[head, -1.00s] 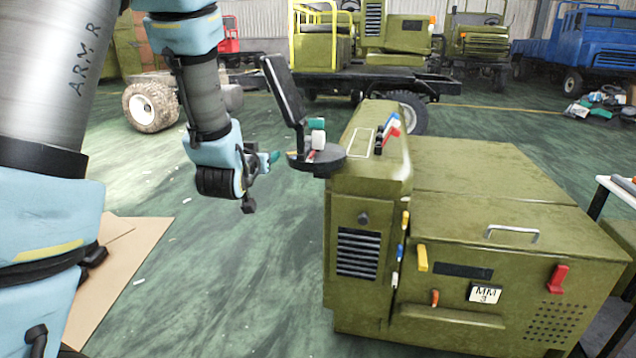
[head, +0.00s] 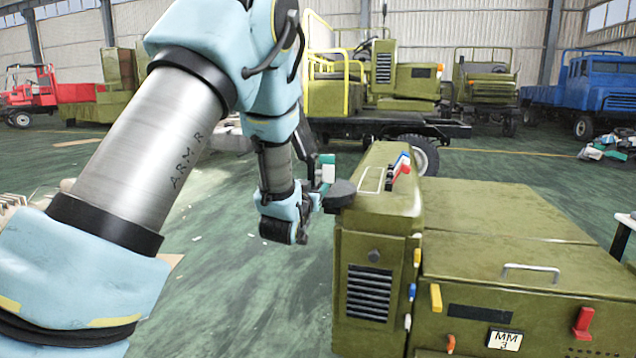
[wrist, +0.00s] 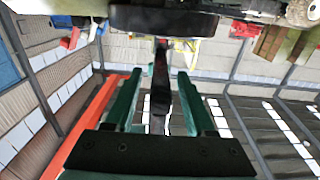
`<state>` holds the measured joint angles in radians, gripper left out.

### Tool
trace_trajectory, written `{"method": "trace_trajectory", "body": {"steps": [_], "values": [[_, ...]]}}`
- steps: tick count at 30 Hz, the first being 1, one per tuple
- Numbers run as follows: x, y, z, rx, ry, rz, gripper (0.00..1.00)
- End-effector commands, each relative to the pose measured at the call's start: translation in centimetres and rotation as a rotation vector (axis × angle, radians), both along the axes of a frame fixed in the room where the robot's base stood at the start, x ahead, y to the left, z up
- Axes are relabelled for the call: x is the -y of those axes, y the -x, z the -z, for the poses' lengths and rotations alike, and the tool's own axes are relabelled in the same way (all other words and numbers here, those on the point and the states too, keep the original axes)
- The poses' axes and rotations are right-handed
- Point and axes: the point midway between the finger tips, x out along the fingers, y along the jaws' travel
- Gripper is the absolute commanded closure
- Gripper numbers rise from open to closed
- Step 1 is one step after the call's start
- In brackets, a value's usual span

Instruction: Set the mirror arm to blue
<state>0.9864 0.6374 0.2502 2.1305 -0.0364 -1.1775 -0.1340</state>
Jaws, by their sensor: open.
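The mirror arm stands on a round black disc (head: 341,194) at the left end of the olive box (head: 375,230) in the head view. Its dark mirror panel is mostly hidden behind my arm; a white block (head: 328,174) with teal above it shows over the disc. My gripper (wrist: 160,92) is open in the wrist view, one teal finger on each side of a dark stem (wrist: 161,80); I cannot tell whether they touch it. The disc's dark edge (wrist: 162,20) lies at the top there. In the head view my arm hides most of the fingers. No blue mark shows on the disc.
The box's top carries a red, white and blue lever group (head: 402,164). Its front has yellow (head: 436,298), red (head: 583,323) and orange levers and a handle (head: 531,268). An olive truck (head: 375,85) stands behind.

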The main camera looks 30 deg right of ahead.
Motion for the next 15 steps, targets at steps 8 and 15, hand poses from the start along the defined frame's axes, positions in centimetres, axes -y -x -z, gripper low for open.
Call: {"method": "trace_trajectory", "body": {"steps": [8,15], "values": [[1.9,-2.0,0.0,0.001,0.000,0.001,0.45],[2.0,-2.2,0.0,-0.001,-0.001,0.000,0.45]]}}
